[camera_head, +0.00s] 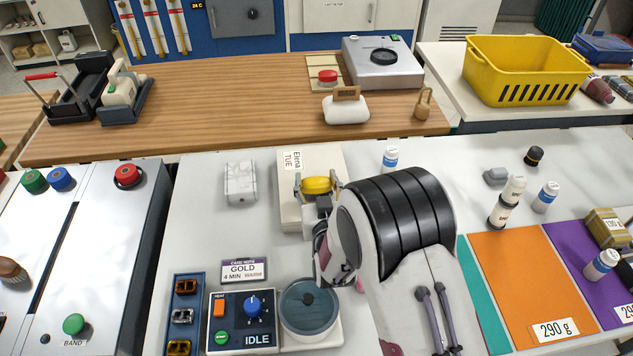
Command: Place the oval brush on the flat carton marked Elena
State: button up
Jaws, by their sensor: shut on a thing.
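The flat cream carton (291,212) lies on the near table, with a label reading "Elena TUE" at its far left corner. My gripper (318,186) is over the carton, shut on a yellow rounded thing, which looks like the oval brush (318,184). The yellow top shows between the two fingers; its underside is hidden. I cannot tell whether the brush touches the carton or is held just above it. My wrist and arm hide the carton's near right part.
A grey-white ribbed block (240,183) lies left of the carton. A white bottle with a blue band (390,158) stands to its right. Nearer are a control box (242,322) reading "IDLE" and a round-lidded pot (309,308). A wooden counter (220,105) runs behind.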

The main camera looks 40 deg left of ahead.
aim_at(319, 193)
jog(key=shift+f, duration=0.25)
jog(key=shift+f, duration=0.1)
jog(key=o, duration=1.1)
jog(key=shift+v, duration=0.8)
jog(key=shift+s+d+r, duration=0.4)
jog(key=shift+s+d, duration=0.2)
jog(key=shift+s+d+r, duration=0.4)
jog(key=shift+s+d, duration=0.2)
jog(key=shift+r, duration=3)
